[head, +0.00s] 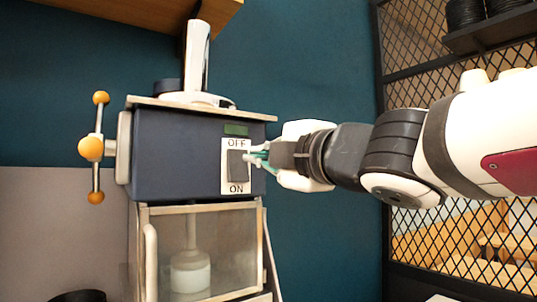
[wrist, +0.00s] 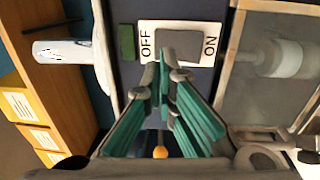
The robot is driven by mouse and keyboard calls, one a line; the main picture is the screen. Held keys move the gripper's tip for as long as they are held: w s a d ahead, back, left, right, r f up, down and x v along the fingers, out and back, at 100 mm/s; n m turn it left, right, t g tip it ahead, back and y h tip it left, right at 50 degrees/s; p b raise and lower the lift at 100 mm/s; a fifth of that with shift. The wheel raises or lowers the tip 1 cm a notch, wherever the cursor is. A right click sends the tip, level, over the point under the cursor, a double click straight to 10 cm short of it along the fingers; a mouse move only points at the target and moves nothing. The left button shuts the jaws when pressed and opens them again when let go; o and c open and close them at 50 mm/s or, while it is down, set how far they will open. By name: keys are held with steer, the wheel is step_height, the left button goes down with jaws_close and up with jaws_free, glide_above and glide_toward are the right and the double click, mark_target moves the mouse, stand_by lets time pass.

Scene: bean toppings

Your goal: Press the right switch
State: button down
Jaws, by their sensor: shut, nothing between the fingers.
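The dark rocker switch (head: 236,164) sits on a white plate marked OFF above and ON below, on the front of a dark blue machine (head: 170,160). My gripper (head: 254,157) is shut and empty, reaching in from the right with its green fingertips at the switch's right edge. In the wrist view the switch (wrist: 182,40) lies just beyond the closed fingertips (wrist: 166,60). I cannot tell whether the tips touch it. Only one switch shows in view.
A clear-fronted compartment (head: 212,240) with a metal frame is below the switch. An orange-knobbed handle (head: 91,148) sticks out at the machine's left. A black mesh panel (head: 450,215) stands at the right behind my arm. A wooden shelf (head: 150,10) hangs above.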

steer(key=r+p+v, duration=0.2)
steer(key=v, duration=0.5)
steer(key=shift+s+d, duration=0.3)
steer(key=shift+s, duration=0.05)
steer(key=shift+f, duration=0.1)
steer(key=d+f+m+g+h, duration=0.2)
steer(key=d+f+m+h, duration=0.9)
steer(key=d+f+m, duration=0.4)
steer(key=s+d+f+m+g, duration=0.1)
steer(key=s+f+m+g, duration=0.7)
steer(key=s+f, duration=0.8)
steer(key=shift+d+f+m+g, duration=0.3)
steer(key=shift+f+m+g, duration=0.1)
steer(key=shift+f+m, duration=0.45)
